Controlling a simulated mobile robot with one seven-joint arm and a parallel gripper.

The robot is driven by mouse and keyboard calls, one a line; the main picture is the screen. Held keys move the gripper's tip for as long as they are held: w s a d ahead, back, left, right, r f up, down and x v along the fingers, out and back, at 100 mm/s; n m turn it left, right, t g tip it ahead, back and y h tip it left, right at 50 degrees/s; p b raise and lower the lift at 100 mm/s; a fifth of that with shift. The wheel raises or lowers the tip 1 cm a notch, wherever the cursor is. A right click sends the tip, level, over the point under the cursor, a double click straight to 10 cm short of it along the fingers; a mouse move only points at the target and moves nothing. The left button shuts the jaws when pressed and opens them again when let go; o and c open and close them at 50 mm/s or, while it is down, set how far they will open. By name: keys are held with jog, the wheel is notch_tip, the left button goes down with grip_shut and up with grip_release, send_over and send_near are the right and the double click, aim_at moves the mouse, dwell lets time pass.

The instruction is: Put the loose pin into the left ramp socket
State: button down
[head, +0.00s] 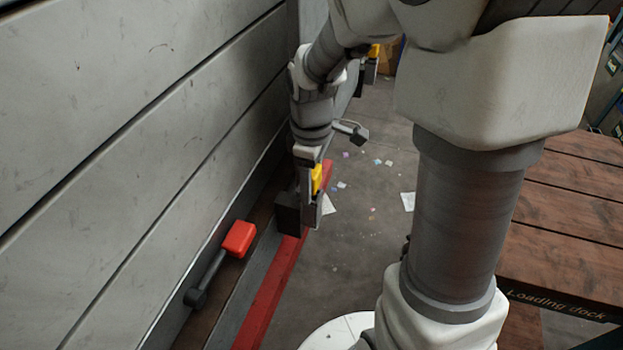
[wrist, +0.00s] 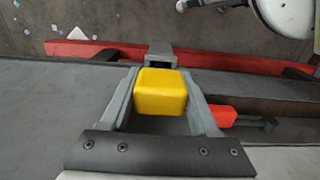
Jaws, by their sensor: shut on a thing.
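My gripper (head: 311,184) points down at the ramp's edge and is shut on a yellow block-like head (head: 317,178), apparently a pin's. In the wrist view the yellow head (wrist: 160,92) sits between the two grey fingers. A dark bracket (head: 288,218), which may be the left ramp socket, is just below the gripper on the red-edged rail. A grey piece, perhaps of this bracket, shows beyond the yellow head in the wrist view (wrist: 161,50). Whether the pin's lower end is inside it is hidden.
A red-headed piece with a dark shaft (head: 238,239) lies on the brown ledge beside the grey panelled wall (head: 110,130). Another yellow piece (head: 374,50) sits farther back. A wooden loading dock (head: 560,230) is at right. Scraps lie on the floor between.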

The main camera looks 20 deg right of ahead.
jog(key=shift+f, duration=0.45)
jog(key=shift+c, duration=0.2)
grip_release()
jog(key=shift+r, duration=0.1)
notch_tip(320, 180, up, 17)
jog(key=p, duration=0.1)
jog(key=shift+r, duration=0.2)
